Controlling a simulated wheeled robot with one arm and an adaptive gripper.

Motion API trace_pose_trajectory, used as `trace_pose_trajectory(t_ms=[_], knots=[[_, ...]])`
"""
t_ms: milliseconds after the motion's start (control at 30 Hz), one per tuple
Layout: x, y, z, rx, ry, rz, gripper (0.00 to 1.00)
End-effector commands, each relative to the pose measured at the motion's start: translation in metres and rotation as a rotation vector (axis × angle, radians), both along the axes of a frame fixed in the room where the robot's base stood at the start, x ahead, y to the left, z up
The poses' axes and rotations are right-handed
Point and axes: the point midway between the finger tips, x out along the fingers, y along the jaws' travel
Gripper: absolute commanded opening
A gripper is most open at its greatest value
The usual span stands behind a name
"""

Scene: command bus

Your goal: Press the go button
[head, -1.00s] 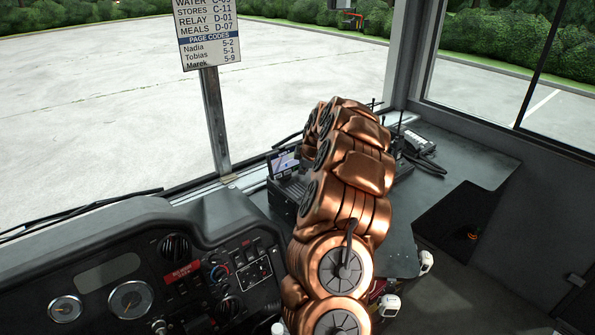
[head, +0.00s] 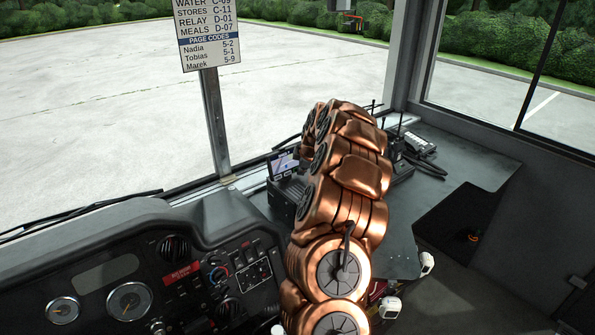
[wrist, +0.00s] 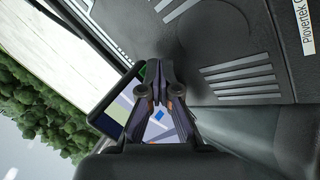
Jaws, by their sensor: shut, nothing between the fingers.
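A small navigation screen (head: 283,163) with a map shows left of my arm in the head view. In the wrist view the same screen (wrist: 108,118) has a dark frame and lies tilted behind my fingers. My gripper (wrist: 152,76) is shut and empty, its fingertips at the upper edge of the screen in the picture. A small green patch (wrist: 150,70) shows right at the fingertips, mostly covered by them. I cannot read a go label on it, nor tell whether the fingertips touch it. In the head view my arm hides the gripper.
A black ribbed unit (wrist: 235,72) with a label fills the right of the wrist view, close beside the fingers. The dashboard (head: 195,285) is at the lower left. A handset (head: 420,144) and radios stand on the desk (head: 462,160) right of my arm.

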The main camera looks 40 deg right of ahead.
Motion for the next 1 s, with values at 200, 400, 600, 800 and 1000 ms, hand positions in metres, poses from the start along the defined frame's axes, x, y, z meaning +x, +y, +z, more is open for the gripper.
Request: trace_pose_trajectory(t_ms=[200,400,600,800,1000], knots=[[0.002,0.000,-0.001,0.000,0.000,0.000,0.00],[0.002,0.000,-0.001,0.001,0.001,0.000,0.00],[0.000,0.000,-0.001,0.001,-0.001,0.000,0.00],[-0.008,0.001,0.000,0.000,0.000,0.000,0.00],[-0.013,0.002,0.002,0.001,0.001,0.000,0.00]])
